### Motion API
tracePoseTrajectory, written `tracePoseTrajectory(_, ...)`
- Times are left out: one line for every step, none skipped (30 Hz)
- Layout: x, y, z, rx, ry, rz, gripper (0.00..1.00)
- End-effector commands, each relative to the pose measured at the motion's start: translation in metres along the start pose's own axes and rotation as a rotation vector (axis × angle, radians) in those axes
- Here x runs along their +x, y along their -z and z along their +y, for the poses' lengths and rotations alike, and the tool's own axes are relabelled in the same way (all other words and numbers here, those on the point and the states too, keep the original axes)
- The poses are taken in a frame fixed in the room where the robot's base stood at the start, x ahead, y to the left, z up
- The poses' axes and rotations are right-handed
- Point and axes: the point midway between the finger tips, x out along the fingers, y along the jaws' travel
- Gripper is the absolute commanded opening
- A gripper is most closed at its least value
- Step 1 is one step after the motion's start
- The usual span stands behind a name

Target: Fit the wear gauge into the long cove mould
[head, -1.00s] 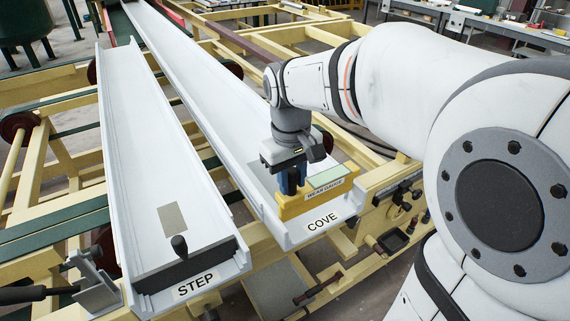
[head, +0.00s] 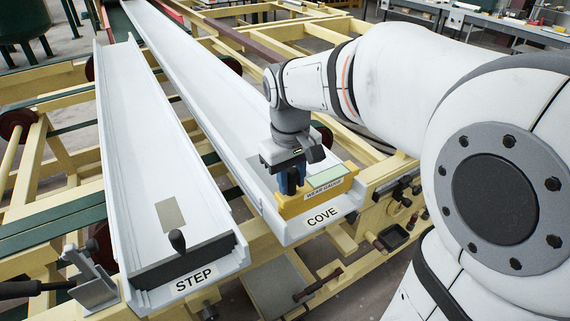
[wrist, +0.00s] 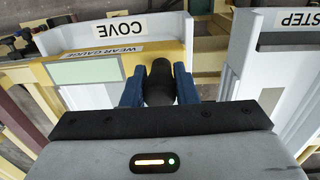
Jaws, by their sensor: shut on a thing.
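The wear gauge (head: 297,207) is a yellow plate with a label, a pale green panel and a black knob (wrist: 159,84). My gripper (head: 292,184) is shut on the knob, with a blue finger on each side of it. The gauge spans crosswise over the near end of the long white cove mould (head: 203,95), just behind the COVE label. It also shows in the wrist view (wrist: 115,75), its panel side reaching the mould's left wall there. Its lower edge is hidden, so I cannot tell whether it touches the mould floor.
The white step mould (head: 135,150) lies to the left, with a black block with a knob (head: 182,262) at its near end. Yellow frame rails (head: 385,172) carry both moulds. Benches (head: 465,25) stand far at the back right.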

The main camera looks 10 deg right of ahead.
Motion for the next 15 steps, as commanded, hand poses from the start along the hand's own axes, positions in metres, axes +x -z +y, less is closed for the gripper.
tracePoseTrajectory(0.002, 0.0, 0.0, 0.0, 0.0, 0.001, 0.0)
tracePoseTrajectory(0.003, 0.0, 0.0, 0.0, 0.0, 0.001, 0.0)
tracePoseTrajectory(0.004, 0.0, 0.0, 0.0, 0.0, 0.001, 0.0)
tracePoseTrajectory(0.004, 0.0, 0.0, 0.0, 0.0, 0.001, 0.0)
tracePoseTrajectory(0.005, 0.0, 0.0, 0.0, 0.0, 0.001, 0.0)
tracePoseTrajectory(0.006, 0.0, 0.0, 0.0, 0.0, 0.001, 0.0)
tracePoseTrajectory(0.007, 0.0, 0.0, 0.0, 0.0, 0.001, 0.0)
tracePoseTrajectory(0.008, 0.0, 0.0, 0.0, 0.0, 0.001, 0.0)
tracePoseTrajectory(0.009, 0.0, 0.0, 0.0, 0.0, 0.001, 0.0)
tracePoseTrajectory(0.009, 0.0, 0.0, 0.0, 0.0, 0.001, 0.0)
tracePoseTrajectory(0.01, 0.0, 0.0, 0.0, 0.0, 0.001, 0.0)
tracePoseTrajectory(0.011, 0.0, 0.0, 0.0, 0.0, 0.001, 0.0)
tracePoseTrajectory(0.012, 0.0, 0.0, 0.0, 0.0, 0.001, 0.0)
tracePoseTrajectory(0.013, 0.0, 0.0, 0.0, 0.0, 0.001, 0.0)
tracePoseTrajectory(0.014, 0.0, -0.001, 0.0, 0.0, 0.001, 0.0)
